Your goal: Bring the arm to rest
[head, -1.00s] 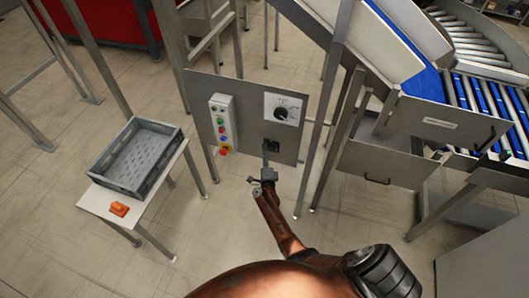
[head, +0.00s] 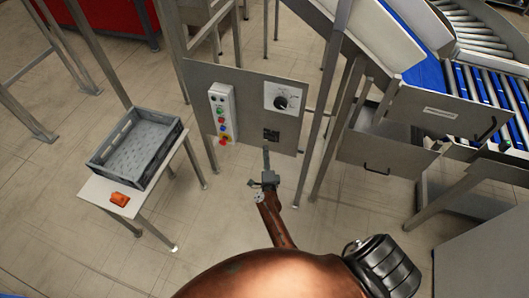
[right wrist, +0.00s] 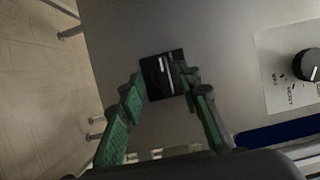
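My right gripper (head: 267,152) is in front of the lower part of the grey control panel (head: 240,88), just below a small black plate (head: 271,134). In the right wrist view, its two green-padded fingers (right wrist: 162,88) stand apart with nothing held between them. The black plate (right wrist: 164,75), with light marks, shows at and beyond the fingertips. A small gap seems to lie between the fingers and the panel. My left gripper is not in view.
The panel carries a button box (head: 222,112) and a black dial (head: 281,102). On the left, a grey crate (head: 137,148) stands on a white table with an orange object (head: 120,199). A roller conveyor (head: 486,100) is at right. Metal legs stand near my arm.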

